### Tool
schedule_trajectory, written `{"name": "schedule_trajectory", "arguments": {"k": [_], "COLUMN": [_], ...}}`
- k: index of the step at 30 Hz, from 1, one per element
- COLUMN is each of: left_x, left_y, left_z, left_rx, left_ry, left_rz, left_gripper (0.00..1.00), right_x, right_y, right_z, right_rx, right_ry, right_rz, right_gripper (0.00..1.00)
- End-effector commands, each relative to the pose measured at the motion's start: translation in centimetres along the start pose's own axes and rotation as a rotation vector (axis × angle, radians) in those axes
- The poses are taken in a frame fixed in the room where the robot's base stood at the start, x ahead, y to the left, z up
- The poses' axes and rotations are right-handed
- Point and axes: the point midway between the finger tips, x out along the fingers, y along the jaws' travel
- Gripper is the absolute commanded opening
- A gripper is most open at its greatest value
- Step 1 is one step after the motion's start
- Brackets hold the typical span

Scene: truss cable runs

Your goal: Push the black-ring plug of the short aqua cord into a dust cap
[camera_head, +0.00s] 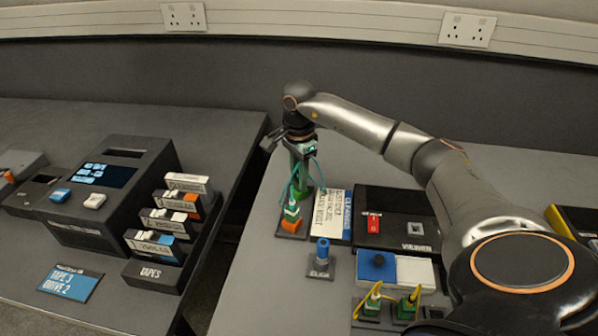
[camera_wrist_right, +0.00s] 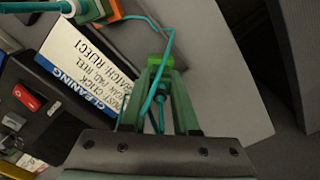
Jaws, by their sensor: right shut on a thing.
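In the right wrist view the cord (camera_wrist_right: 168,47) runs back between the green fingers of my right gripper (camera_wrist_right: 160,72). That gripper points down and is shut on the cord's other end, with a bright green piece (camera_wrist_right: 160,61) at its fingertips. I cannot tell a dust cap for sure. My left gripper is not in view.
A white printed card (camera_head: 328,213) lies right of the orange block. A blue-topped post (camera_head: 322,250) stands in front, with yellow-corded plugs (camera_head: 374,299) farther forward. A black panel (camera_head: 400,216) is at right. A separate table (camera_head: 60,120) with tapes stands left, across a gap.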

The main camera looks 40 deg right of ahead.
Motion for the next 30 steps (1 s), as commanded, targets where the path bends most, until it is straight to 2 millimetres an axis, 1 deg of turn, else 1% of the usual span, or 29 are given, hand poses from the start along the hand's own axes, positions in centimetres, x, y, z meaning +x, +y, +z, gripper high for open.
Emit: {"name": "schedule_trajectory", "arguments": {"k": [10, 11, 20, 30], "left_x": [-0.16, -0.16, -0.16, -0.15], "left_y": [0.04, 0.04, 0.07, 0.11], "left_z": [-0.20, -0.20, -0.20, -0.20], "left_rx": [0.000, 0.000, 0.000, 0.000], "left_ry": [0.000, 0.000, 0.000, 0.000], "left_rz": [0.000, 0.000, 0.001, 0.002], "left_gripper": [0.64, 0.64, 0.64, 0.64], "right_x": [0.08, 0.09, 0.10, 0.10], "right_y": [-0.02, -0.02, 0.00, 0.00], "right_z": [0.00, 0.00, 0.00, 0.00], "right_rx": [0.000, 0.000, 0.000, 0.000], "right_ry": [0.000, 0.000, 0.000, 0.000], "right_rz": [-0.001, -0.001, 0.000, 0.000], "right_gripper": [0.00, 0.30, 0.63, 0.64]}}
